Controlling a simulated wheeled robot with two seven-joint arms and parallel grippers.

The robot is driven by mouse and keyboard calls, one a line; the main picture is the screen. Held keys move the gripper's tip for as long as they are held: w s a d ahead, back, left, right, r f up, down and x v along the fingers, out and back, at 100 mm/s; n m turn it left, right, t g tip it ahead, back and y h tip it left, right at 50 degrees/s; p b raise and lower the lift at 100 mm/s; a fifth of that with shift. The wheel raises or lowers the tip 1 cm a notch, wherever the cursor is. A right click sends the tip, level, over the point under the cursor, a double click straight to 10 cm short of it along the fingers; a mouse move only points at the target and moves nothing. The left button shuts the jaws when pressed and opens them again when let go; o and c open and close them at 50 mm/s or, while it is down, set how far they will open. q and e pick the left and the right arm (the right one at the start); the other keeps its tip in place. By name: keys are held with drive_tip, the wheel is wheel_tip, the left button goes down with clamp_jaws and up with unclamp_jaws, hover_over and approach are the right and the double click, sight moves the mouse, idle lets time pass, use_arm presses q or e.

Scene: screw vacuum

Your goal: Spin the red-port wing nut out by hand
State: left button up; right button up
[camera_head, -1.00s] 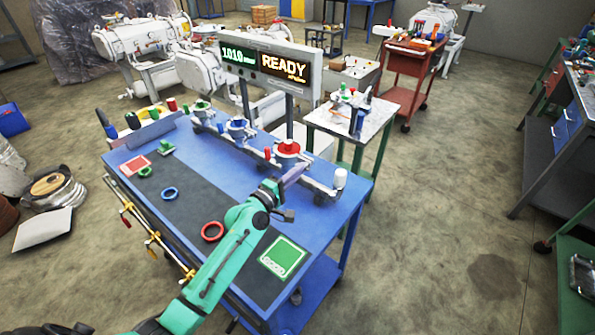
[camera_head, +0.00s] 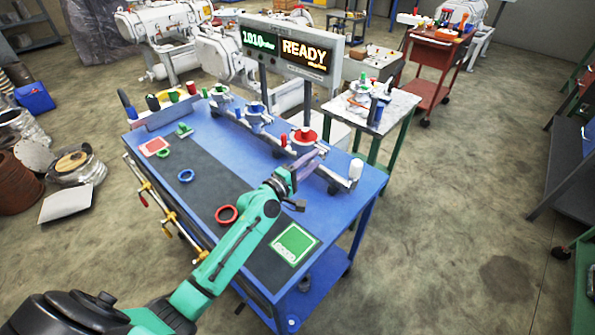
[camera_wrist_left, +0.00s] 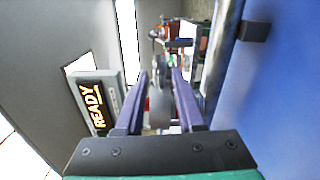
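The red port (camera_head: 304,134), a red-topped fitting on a grey pipe manifold, stands on the blue bench (camera_head: 345,208). Its wing nut is too small to make out in the head view. My left gripper (camera_head: 316,160) is at the near side of the red port, close to the manifold. In the left wrist view the two fingers (camera_wrist_left: 165,75) are apart and roughly parallel. A blurred grey part (camera_wrist_left: 160,108) shows between or beyond them, with a bit of red beside it; I cannot tell whether they touch it. My right gripper is not in view.
The display (camera_head: 290,50) reads READY behind the manifold. Blue (camera_head: 256,110) and green (camera_head: 219,92) ports stand farther left. A white-capped post (camera_head: 356,169) is right of the gripper. Red (camera_head: 227,214) and blue (camera_head: 186,175) rings and a green pad (camera_head: 295,244) lie on the bench.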

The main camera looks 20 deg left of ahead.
use_arm(q)
drive_tip(key=b+v, duration=0.3)
drive_tip(key=v, duration=1)
drive_tip(key=shift+s, duration=0.35)
